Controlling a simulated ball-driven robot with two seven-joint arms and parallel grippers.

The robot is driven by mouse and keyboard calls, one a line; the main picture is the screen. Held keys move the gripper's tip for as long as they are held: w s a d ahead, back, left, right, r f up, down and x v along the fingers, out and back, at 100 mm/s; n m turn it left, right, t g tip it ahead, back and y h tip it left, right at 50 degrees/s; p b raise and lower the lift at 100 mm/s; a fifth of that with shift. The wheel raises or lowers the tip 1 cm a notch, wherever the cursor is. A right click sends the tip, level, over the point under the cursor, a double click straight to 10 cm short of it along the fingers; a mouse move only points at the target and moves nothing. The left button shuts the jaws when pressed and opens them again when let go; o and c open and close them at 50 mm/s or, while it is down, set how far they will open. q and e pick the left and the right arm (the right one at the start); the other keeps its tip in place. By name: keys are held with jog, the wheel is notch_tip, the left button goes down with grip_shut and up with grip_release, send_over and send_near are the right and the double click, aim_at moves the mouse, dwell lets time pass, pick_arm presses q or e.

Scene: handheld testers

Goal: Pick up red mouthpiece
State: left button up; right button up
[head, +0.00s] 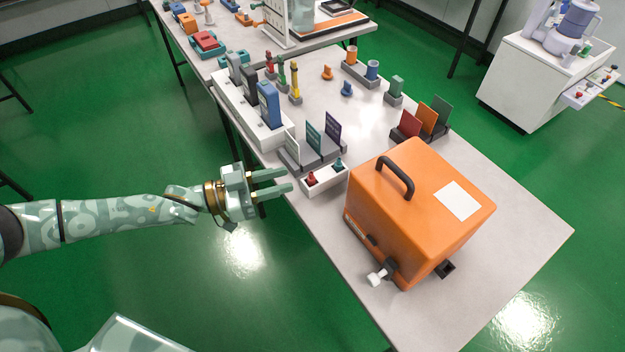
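A small red piece (311,179), likely the red mouthpiece, stands in a white two-place tray (325,184) at the table's left edge. A teal piece (338,165) stands beside it in the same tray. My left gripper (288,180) comes in from the left, its two green fingers apart with nothing between them. Its fingertips point right, a short way left of the red piece, and do not appear to touch it. Another slim red item (269,63) stands farther back. My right gripper is not in view.
A large orange case (415,210) with a black handle stands right of the tray. Dark upright cards in a grey rack (318,148) stand just behind the tray. A white holder with handheld testers (268,105) is farther back. The table's right side (520,220) is clear.

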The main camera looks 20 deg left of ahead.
aim_at(312, 172)
pick_arm(q)
jog(key=x, duration=0.2)
jog(key=shift+w+d, duration=0.2)
jog(key=shift+d, duration=0.1)
jog(key=b+x, duration=0.1)
jog(key=x, duration=0.3)
jog(key=shift+s+b, duration=0.15)
jog(key=shift+b, duration=0.2)
jog(key=shift+w+d, duration=0.25)
jog(key=shift+d, duration=0.05)
jog(key=shift+r, duration=0.1)
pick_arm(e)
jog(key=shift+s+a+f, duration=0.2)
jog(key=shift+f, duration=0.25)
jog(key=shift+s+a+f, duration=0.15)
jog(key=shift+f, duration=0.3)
pick_arm(q)
jog(key=shift+c, duration=0.3)
grip_shut()
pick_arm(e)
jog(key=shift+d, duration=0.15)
